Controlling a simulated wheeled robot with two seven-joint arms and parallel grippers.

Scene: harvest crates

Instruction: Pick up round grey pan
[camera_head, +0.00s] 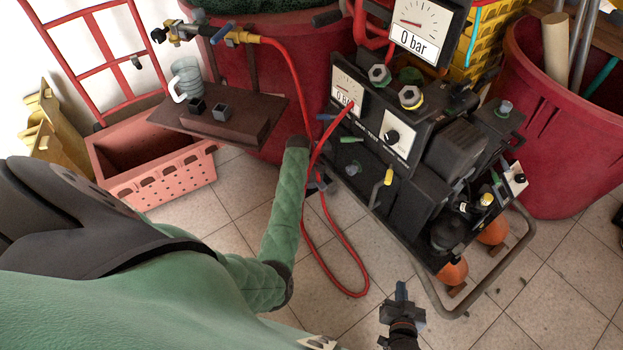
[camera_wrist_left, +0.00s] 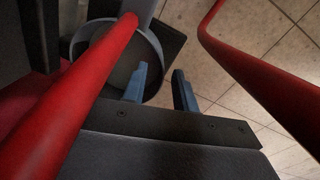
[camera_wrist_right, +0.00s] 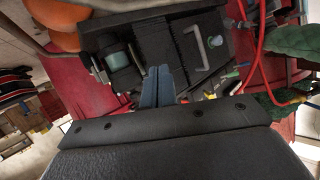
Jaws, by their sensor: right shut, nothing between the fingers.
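The round grey pan (camera_wrist_left: 121,70) shows in the upper left of the left wrist view, with a red hose crossing in front of part of it. My left gripper (camera_wrist_left: 160,80) is open there. One blue finger overlaps the pan's inside and the other is to the right of its rim; I cannot tell whether either touches. I cannot make out the pan in the head view, where my green left arm ends beside the machine. My right gripper (camera_head: 402,290) is shut and empty, low in front of the machine; its blue fingers (camera_wrist_right: 157,85) are together in the right wrist view.
The black machine (camera_head: 440,190) with gauges stands close to both grippers, on a tubular frame. A red hose (camera_head: 352,292) loops down beside my left arm. A brown shelf (camera_head: 250,128) holds a mug (camera_head: 187,78). A pink crate (camera_head: 155,185) and red bins (camera_head: 560,150) stand around. Tiled floor is open at lower right.

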